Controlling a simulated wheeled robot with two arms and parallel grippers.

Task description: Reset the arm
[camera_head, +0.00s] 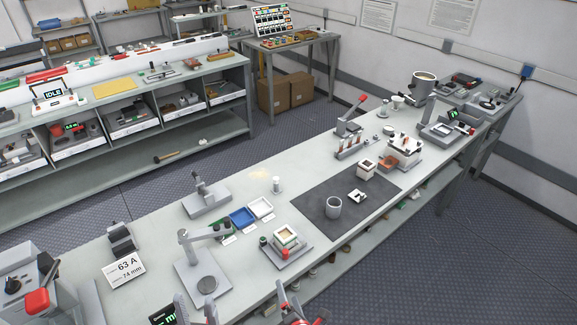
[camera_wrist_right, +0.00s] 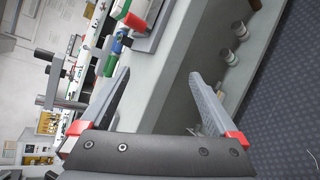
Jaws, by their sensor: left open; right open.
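My left gripper (camera_head: 195,304) shows at the bottom edge of the head view, its grey fingers apart with nothing seen between them. My right gripper (camera_head: 301,305) is to its right, also at the bottom edge and partly cut off, at the front side of the workbench (camera_head: 150,233). In the right wrist view my right gripper (camera_wrist_right: 160,76) has its two grey fingers wide apart and empty, with the bench's edge behind them. Most of both arms is out of view.
A dark mat (camera_head: 310,206) carries a grey cup (camera_head: 333,208).

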